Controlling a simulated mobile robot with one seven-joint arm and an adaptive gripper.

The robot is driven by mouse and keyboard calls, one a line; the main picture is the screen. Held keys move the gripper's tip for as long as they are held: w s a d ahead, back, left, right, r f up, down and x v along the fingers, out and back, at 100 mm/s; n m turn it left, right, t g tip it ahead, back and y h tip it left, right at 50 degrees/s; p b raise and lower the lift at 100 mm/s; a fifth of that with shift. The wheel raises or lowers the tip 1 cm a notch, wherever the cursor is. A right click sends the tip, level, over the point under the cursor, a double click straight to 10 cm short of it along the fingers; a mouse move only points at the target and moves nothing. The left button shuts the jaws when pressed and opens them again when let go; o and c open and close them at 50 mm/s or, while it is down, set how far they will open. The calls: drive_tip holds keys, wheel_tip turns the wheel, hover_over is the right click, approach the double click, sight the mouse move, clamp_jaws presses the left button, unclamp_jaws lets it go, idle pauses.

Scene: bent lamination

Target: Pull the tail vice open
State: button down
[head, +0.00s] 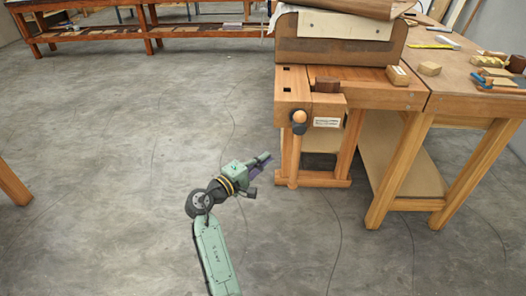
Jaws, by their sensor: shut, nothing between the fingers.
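The tail vice (328,104) is at the near left end of the wooden workbench (360,84). It has a wooden jaw block with a white label, and a dark handle with a round wooden knob (299,117) on its front. I cannot tell whether there is a gap at the jaw. My gripper (265,158) is in front of the bench, below and to the left of the knob, apart from it. It points up and to the right. Its fingers are together and hold nothing.
A large brown bent form with a white sheet (340,27) sits on the bench. Wooden blocks (398,75) lie beside it. A second table with tools (470,76) adjoins at right. A long shelf bench (140,32) stands at the back.

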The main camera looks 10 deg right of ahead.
drive_tip(key=w+d+p, duration=0.1)
drive_tip(key=d+p, duration=0.2)
drive_tip(key=d, duration=0.4)
drive_tip(key=shift+d+p, duration=0.15)
drive_tip(key=shift+p, duration=0.25)
drive_tip(key=shift+w, duration=0.1)
drive_tip(key=shift+s+a, duration=0.25)
drive_tip(key=shift+s, duration=1)
drive_tip(key=shift+w+r, duration=0.1)
drive_tip(key=shift+w, duration=0.05)
